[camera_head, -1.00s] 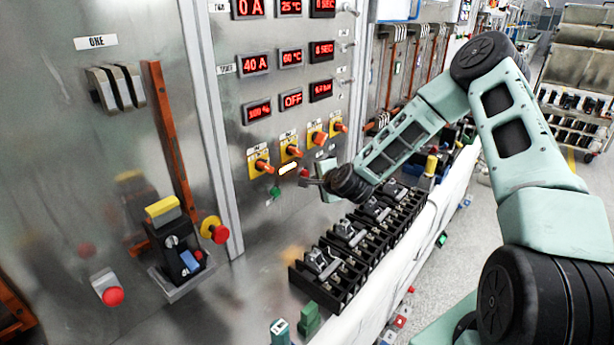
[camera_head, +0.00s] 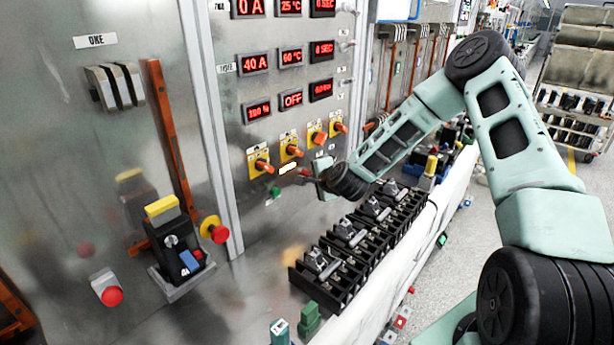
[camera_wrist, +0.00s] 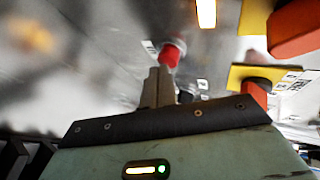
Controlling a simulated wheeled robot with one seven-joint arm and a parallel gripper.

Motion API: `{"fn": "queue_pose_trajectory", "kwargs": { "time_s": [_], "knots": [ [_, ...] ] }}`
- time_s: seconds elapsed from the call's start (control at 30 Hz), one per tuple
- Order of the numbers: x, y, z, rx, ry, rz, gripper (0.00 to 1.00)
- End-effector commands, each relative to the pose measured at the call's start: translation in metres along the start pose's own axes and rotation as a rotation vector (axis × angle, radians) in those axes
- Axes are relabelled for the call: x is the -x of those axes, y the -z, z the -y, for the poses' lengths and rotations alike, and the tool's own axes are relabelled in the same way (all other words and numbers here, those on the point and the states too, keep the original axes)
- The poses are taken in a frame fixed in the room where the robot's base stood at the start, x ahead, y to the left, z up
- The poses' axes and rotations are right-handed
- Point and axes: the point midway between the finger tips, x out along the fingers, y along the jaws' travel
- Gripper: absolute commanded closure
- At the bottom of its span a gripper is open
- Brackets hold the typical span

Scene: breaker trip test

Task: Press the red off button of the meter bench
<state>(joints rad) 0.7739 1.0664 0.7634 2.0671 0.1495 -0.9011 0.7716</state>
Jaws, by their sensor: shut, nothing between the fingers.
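The red button (camera_wrist: 172,55) of the meter bench sticks out of the metal panel in the wrist view, just beyond my fingertips. My gripper (camera_wrist: 158,72) is shut and empty, its tips overlapping the near edge of the button in the picture. I cannot tell whether they touch it. In the head view my gripper (camera_head: 309,176) is close to the panel, below the row of orange rotary switches. There the button is small and mostly hidden beside the fingers. A green button (camera_head: 275,192) sits lower left of the gripper.
Orange switches on yellow plates (camera_head: 291,150) and a lit white lamp (camera_head: 289,168) are close above the gripper. Black breaker racks (camera_head: 345,240) stand on the bench below. Further left are a red mushroom button (camera_head: 220,233) and another red button (camera_head: 112,296).

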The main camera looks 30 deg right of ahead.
Motion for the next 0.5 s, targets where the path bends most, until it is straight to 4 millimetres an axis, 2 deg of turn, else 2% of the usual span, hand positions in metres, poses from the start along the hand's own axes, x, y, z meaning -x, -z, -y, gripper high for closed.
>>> {"fn": "queue_pose_trajectory", "kwargs": {
  "time_s": [0.5],
  "knots": [
    [-0.0049,-0.0019,0.0030,0.000,0.001,-0.002,1.00]
  ]
}}
